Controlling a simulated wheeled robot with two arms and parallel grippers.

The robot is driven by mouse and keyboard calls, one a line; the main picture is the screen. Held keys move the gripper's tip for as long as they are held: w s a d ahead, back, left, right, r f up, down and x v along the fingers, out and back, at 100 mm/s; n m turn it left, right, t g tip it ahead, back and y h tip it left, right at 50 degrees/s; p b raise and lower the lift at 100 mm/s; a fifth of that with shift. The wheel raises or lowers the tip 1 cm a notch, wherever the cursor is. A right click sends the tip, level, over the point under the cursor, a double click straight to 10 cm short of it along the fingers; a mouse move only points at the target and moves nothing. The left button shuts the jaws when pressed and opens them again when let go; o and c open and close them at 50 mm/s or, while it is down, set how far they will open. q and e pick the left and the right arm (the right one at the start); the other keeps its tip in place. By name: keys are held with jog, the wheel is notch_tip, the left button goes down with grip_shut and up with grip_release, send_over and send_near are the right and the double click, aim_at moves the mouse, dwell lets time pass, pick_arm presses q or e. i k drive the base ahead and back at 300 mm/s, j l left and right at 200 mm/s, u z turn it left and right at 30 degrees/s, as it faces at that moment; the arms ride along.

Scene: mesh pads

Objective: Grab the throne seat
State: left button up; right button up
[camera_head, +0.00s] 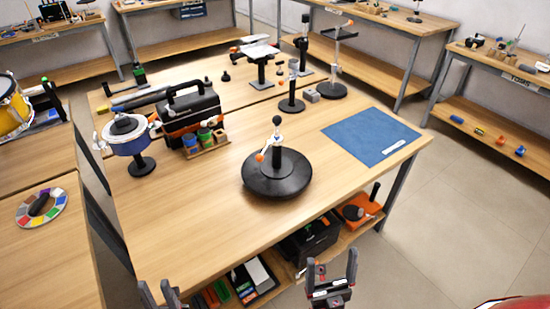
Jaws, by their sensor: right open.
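No thing is plainly marked as the throne seat. The likeliest match is a wide round black disc (277,183) lying on the middle table. A black post with a ball knob stands up from its centre, with small white and orange parts beside the post. My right gripper (332,262) is open and empty at the bottom, in front of the table's near edge and well short of the disc. My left gripper (159,290) is at the bottom left, partly cut off by the frame, with its fingers apart and nothing seen between them.
The wooden table (205,240) has free room in front of the disc. A blue mat (370,136) lies to the right. A blue-rimmed drum on a stand (127,143), a black toolbox (190,110) and a rack of jars (207,144) stand left.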

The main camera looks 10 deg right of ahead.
aim_at(284, 173)
jog(key=i+l, duration=0.15)
jog(key=l, duration=0.2)
jog(key=i+l+u, duration=0.15)
jog(key=l, duration=0.25)
jog(key=i+l, duration=0.15)
jog(key=l, duration=0.2)
jog(key=u, duration=0.05)
